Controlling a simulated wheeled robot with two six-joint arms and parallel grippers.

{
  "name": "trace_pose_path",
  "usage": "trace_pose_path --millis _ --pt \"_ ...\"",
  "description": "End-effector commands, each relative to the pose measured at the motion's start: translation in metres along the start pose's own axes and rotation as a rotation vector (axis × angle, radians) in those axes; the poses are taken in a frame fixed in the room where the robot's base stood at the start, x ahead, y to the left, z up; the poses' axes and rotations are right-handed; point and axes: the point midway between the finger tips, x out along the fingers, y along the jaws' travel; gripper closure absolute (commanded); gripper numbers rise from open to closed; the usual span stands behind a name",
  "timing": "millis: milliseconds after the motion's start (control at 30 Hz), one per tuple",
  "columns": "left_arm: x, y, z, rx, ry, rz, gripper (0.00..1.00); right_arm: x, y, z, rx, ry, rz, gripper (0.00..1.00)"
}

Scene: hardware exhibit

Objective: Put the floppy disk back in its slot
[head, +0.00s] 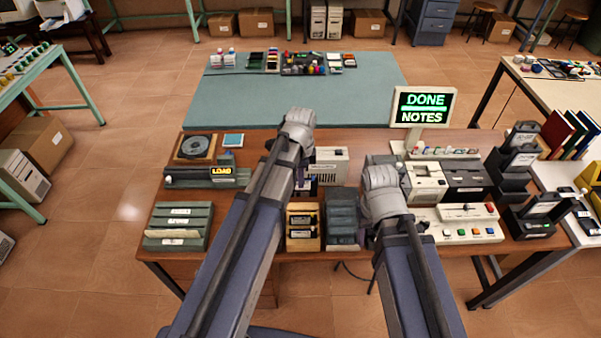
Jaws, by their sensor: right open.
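No floppy disk can be picked out for certain. A dark piece with a white patch (307,186) shows beside my left forearm, too small to name. A wooden holder (303,242) at the desk's front has dark items with pale labels in its slots. A dark grey slotted holder (342,222) stands to its right.
A green-grey rack (178,226) and a unit with a LOAD sign (205,177) are at left. Beige machines (425,182), a button panel (465,232) and dark stands (515,162) crowd the right. A DONE NOTES screen (423,106) stands behind. The teal table (250,100) is mostly clear.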

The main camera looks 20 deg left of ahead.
Motion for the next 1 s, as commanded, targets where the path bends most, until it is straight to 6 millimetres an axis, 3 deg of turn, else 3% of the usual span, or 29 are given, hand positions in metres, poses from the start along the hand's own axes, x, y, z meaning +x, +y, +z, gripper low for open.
trace_pose_path --millis 267,733,1000 --pt "0.011 0.0 0.0 0.0 0.0 0.0 1.0 0.011 -0.001 -0.001 0.0 0.0 0.0 0.5" --pt "0.053 0.0 0.0 0.0 0.0 0.0 1.0 0.053 -0.005 -0.003 0.001 0.0 0.0 0.5" --pt "0.059 0.0 0.0 0.0 0.0 0.0 1.0 0.058 -0.005 -0.003 0.001 0.0 0.0 0.5"
